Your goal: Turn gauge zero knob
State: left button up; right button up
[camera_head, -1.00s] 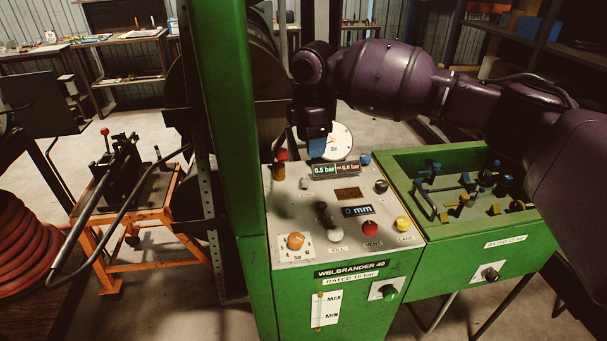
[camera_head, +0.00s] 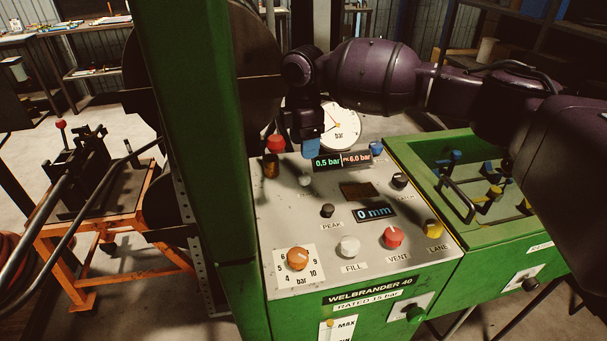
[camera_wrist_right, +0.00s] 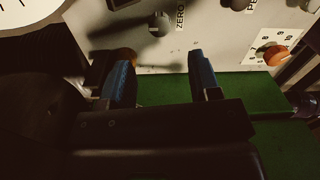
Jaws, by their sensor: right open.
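The small grey zero knob (camera_head: 305,179) sits on the sloped pale panel, upper left of the blue "0 mm" display. In the right wrist view, the zero knob (camera_wrist_right: 160,22) is beside its "ZERO" label, beyond the fingertips. My right gripper (camera_head: 311,148) hangs over the panel's back edge, in front of the white dial gauge (camera_head: 342,124), and partly covers it. In the right wrist view, my right gripper (camera_wrist_right: 162,78) shows two blue fingertips spread apart with nothing between them. It is apart from the zero knob. My left gripper is out of view.
A red-topped brass fitting (camera_head: 275,143) stands left of the gripper. The dark PEAK knob (camera_head: 327,210), orange bar dial (camera_head: 298,258), white FILL knob (camera_head: 349,246) and red VENT knob (camera_head: 392,237) are nearer. A green post (camera_head: 190,150) rises at the left.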

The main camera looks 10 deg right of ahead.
aim_at(304, 175)
notch_tip(304, 175, down, 9)
jog(key=shift+b, duration=0.45)
jog(key=c, duration=0.9)
jog(key=shift+n, duration=2.8)
